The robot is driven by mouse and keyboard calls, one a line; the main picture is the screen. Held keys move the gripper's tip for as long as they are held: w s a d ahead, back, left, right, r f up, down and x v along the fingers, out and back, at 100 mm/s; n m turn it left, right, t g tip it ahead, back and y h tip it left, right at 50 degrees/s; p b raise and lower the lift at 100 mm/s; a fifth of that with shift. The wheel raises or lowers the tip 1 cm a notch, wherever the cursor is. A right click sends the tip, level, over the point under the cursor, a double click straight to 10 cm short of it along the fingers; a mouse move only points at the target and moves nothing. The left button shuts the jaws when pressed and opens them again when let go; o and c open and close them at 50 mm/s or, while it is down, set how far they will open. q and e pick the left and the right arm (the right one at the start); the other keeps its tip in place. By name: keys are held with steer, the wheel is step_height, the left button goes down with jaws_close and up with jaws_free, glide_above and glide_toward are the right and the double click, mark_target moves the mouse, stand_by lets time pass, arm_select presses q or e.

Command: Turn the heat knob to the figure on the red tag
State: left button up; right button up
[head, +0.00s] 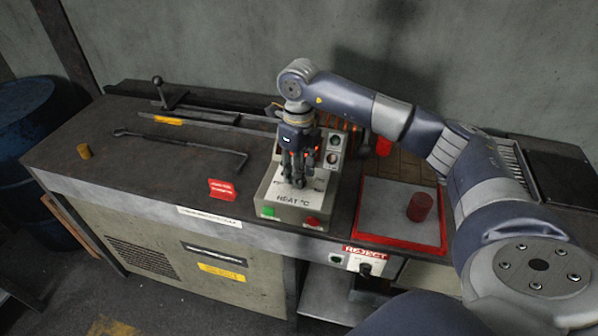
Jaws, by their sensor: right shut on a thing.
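The heat control box (285,212) is a beige panel marked "HEAT °C", with a green and a red button on its front. My right gripper (298,178) reaches down over its sloping face, with its fingers closed on the heat knob. The fingers hide the knob and most of its scale, so I cannot read the setting. My left gripper is not in view.
A red-rimmed tray (363,237) right of the box holds a red cylinder (420,207). A "REJECT" sign (366,251) is at its front edge. A bent rod (180,142) and a brass-coloured cylinder (84,152) lie left. A blue drum (25,110) stands beside the bench.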

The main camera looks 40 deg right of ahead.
stand_by(0.4)
steer(key=o, duration=1.1)
steer(key=shift+c, duration=0.2)
steer(key=shift+r, duration=0.3)
step_height(320, 180, up, 11)
steer(key=shift+r, duration=0.2)
